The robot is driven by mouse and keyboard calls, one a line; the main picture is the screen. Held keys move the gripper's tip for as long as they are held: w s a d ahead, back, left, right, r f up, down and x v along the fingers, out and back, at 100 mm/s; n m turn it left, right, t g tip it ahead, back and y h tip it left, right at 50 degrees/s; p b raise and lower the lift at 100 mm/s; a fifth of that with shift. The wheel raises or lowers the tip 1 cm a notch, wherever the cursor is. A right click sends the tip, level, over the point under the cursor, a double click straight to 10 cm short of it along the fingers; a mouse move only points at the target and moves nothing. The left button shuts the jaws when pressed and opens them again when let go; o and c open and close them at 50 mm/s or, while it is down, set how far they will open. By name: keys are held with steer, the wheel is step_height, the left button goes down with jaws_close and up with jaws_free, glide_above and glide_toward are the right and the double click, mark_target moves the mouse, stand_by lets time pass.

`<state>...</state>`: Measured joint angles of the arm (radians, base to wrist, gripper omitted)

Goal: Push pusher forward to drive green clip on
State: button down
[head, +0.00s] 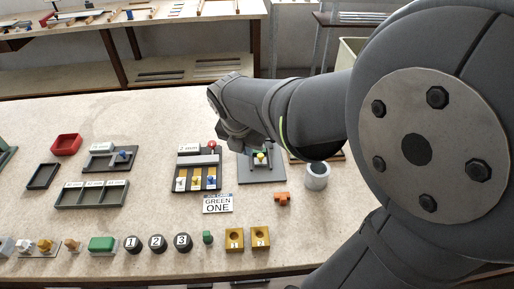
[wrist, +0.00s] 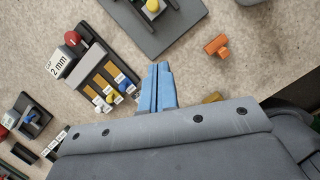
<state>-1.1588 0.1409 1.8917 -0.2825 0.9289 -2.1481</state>
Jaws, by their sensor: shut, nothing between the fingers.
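My gripper (wrist: 160,68) shows in the wrist view as two blue fingers, shut together with nothing between them. The fingertips are over the table, between a dark slotted fixture and a grey plate. In the head view my arm hides the fingers. The grey plate (head: 262,176) bears a small green piece with a yellow knob (head: 261,158); these may be the clip and pusher, but I cannot tell for sure. The knob also shows at the top edge of the wrist view (wrist: 153,6). My fingers are apart from the plate and knob.
A dark fixture (head: 197,159) with white, yellow and blue pieces and a red knob stands left of the plate. A "GREEN ONE" card (head: 217,203), an orange piece (head: 282,198) and a grey cup (head: 317,176) are nearby. Several small parts line the front edge.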

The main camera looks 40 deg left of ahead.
glide_toward(259, 164)
steer(key=s+f, duration=0.1)
steer(key=f, duration=0.1)
steer(key=s+f, duration=0.1)
steer(key=f, duration=0.1)
steer(key=shift+s+d, duration=0.3)
steer(key=shift+d, duration=0.1)
steer(key=shift+w+a+f, duration=0.1)
steer(key=shift+w+a, duration=0.1)
steer(key=shift+w, duration=0.4)
steer(key=shift+w+a+f, duration=0.1)
steer(key=shift+w+a, duration=0.1)
steer(key=shift+w, duration=0.45)
steer(key=shift+w+a, duration=0.2)
steer(key=shift+w, duration=0.4)
steer(key=shift+w, duration=0.1)
